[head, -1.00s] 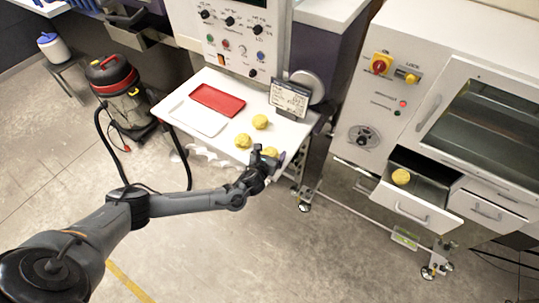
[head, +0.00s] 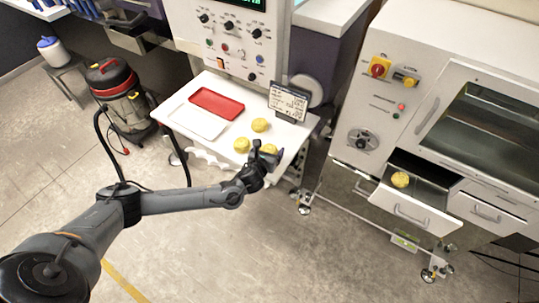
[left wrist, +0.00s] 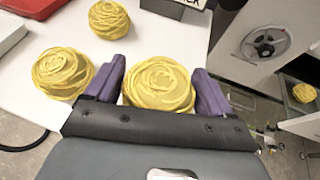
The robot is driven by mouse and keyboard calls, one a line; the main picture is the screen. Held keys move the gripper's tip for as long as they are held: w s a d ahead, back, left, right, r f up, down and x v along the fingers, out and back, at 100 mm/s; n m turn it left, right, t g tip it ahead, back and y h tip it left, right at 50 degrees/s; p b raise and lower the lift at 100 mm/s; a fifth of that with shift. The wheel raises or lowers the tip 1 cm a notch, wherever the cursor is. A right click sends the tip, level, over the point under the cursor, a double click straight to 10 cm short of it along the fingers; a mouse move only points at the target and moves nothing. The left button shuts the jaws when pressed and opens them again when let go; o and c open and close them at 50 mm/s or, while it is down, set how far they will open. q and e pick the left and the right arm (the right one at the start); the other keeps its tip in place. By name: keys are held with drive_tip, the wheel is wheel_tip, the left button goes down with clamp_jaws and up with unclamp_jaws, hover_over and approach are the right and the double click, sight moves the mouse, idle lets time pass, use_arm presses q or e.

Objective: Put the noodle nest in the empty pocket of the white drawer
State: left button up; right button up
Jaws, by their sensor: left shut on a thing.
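My left gripper (head: 269,156) is at the front right of the white table. In the left wrist view its purple fingers (left wrist: 158,88) stand on both sides of a yellow noodle nest (left wrist: 158,84) and are shut on it. The held nest also shows partly in the head view (head: 269,149). Two other nests (head: 242,145) (head: 260,125) rest on the table. The open white drawer (head: 413,212) at the right holds one nest (head: 400,179) near its left side; the dark room beside it looks empty. My right gripper is not in view.
A red tray (head: 217,102) and a white tray (head: 198,121) lie on the table (head: 292,135). A small display (head: 289,100) stands at its back right. A gap of open floor lies between the table and the drawer cabinet (head: 370,110). A shut drawer (head: 490,213) is further right.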

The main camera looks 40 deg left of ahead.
use_arm(q)
drive_tip(key=w+d+r, duration=0.1)
drive_tip(key=d+r, duration=0.5)
drive_tip(key=d, duration=0.5)
drive_tip(key=s+f+m+h, duration=0.1)
drive_tip(key=s+f, duration=0.1)
drive_tip(key=s, duration=0.3)
drive_tip(key=s+d+r+m+h, duration=0.3)
drive_tip(key=d+r+h, duration=0.1)
drive_tip(key=d+r, duration=0.15)
drive_tip(key=s+r+p, duration=0.2)
drive_tip(key=r+p, duration=0.7)
drive_tip(key=r, duration=0.1)
drive_tip(key=s+r+p, duration=0.2)
drive_tip(key=r+p, duration=0.7)
drive_tip(key=r, duration=0.1)
drive_tip(key=shift+d+t, duration=0.2)
drive_tip(key=shift+t, duration=0.2)
